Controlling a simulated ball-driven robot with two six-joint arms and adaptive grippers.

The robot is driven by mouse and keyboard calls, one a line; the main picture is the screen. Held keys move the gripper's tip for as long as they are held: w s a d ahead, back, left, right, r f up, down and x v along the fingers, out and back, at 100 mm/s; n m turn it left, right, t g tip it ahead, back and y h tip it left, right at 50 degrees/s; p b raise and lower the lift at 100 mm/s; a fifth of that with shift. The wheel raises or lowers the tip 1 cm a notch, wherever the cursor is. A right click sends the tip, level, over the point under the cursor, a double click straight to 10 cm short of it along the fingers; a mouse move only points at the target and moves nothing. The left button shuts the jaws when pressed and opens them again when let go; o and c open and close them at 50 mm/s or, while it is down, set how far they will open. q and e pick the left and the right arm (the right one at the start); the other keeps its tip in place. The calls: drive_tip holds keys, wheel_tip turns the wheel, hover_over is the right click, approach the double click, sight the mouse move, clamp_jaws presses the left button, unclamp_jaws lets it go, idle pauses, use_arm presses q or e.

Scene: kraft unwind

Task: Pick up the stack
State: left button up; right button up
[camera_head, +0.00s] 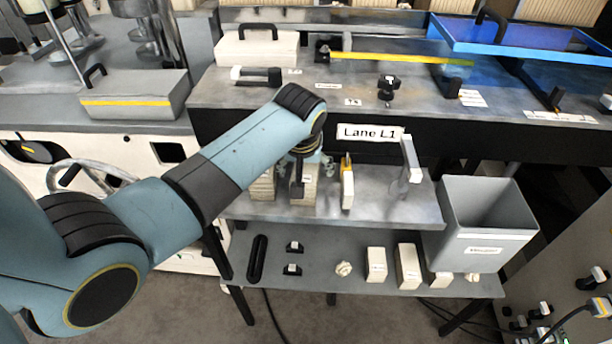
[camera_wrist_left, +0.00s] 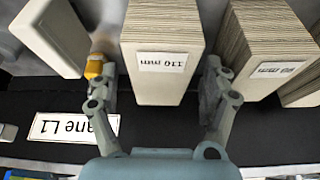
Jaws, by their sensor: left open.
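A stack of thin pale sheets (camera_wrist_left: 165,85), with a white label reading "110 mm", lies between the fingers of my left gripper (camera_wrist_left: 157,72) in the left wrist view. The fingers are open, one on each side of the stack, and I see no clear contact. In the head view the left gripper (camera_head: 299,180) points down over the upper shelf, and it partly hides the stack (camera_head: 311,188). A second labelled stack (camera_wrist_left: 265,45) stands to the right in the left wrist view, with part of another beyond it.
A grey bin (camera_head: 485,230) stands at the right. The lower shelf (camera_head: 325,255) carries several pale blocks. A "Lane L1" sign (camera_head: 370,133) hangs behind the gripper.

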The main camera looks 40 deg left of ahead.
use_arm(q)
drive_tip(key=shift+f, duration=0.15)
idle(0.3)
drive_tip(key=c, duration=1.3)
drive_tip(key=shift+c, duration=0.2)
